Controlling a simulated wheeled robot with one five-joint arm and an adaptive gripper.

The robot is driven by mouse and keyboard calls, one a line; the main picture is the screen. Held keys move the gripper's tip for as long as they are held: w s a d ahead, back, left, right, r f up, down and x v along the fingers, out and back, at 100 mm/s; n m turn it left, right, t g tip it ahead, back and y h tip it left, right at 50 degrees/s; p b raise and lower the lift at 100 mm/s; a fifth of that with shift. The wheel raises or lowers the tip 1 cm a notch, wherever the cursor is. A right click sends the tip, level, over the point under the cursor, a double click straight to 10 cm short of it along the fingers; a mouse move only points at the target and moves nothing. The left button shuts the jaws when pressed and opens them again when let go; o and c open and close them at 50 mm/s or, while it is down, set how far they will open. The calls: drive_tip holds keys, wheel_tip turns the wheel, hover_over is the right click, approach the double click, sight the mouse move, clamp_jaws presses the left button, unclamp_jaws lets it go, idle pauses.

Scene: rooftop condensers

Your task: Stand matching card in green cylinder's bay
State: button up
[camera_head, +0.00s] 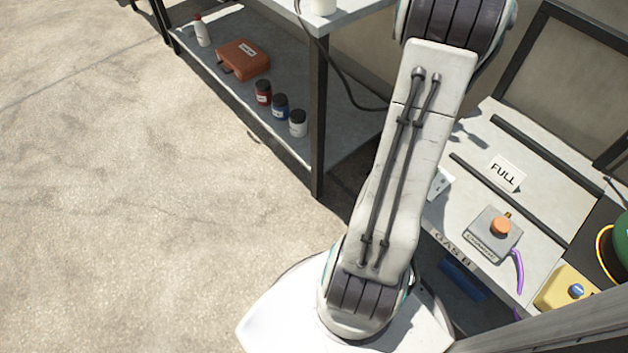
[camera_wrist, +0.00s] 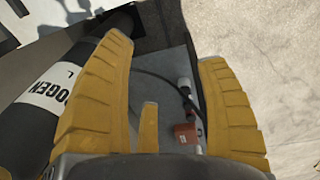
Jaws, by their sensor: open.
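A white card reading "FULL" (camera_head: 507,173) is on the grey bench (camera_head: 540,258) in the head view, between two dark strips. A second white card-like piece (camera_head: 439,184) shows partly behind my arm; what it reads is unclear. A green cylinder (camera_head: 621,243) is cut off at the right edge, so its bay is mostly out of view. My gripper (camera_wrist: 167,50) shows in the wrist view with its yellow fingers apart and nothing between them. A dark cylinder (camera_wrist: 20,132) with a white label ending "ROGEN" (camera_wrist: 58,92) lies left of the fingers in that view.
A grey box with an orange button (camera_head: 497,229), a purple cable (camera_head: 518,272) and a yellow box with a blue knob (camera_head: 570,291) are on the bench. A shelf (camera_head: 215,75) at upper left holds an orange case (camera_head: 243,59) and several bottles. The left floor is clear.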

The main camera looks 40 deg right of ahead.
drive_tip(key=w+a+r, duration=0.1)
drive_tip(key=w+a, duration=0.1)
drive_tip(key=a, duration=0.4)
drive_tip(key=w+a+r, duration=0.1)
drive_tip(key=w+a, duration=0.1)
drive_tip(key=a, duration=0.5)
drive_tip(key=s+a+f+t, duration=0.1)
drive_tip(key=s+a, duration=0.4)
drive_tip(key=a, duration=0.6)
drive_tip(key=s+a+f+t, duration=0.1)
drive_tip(key=s+a, duration=0.4)
drive_tip(key=a, duration=0.6)
drive_tip(key=shift+s+a+f+m+y, duration=0.25)
drive_tip(key=shift+m+y, duration=0.05)
drive_tip(key=shift+y, duration=0.1)
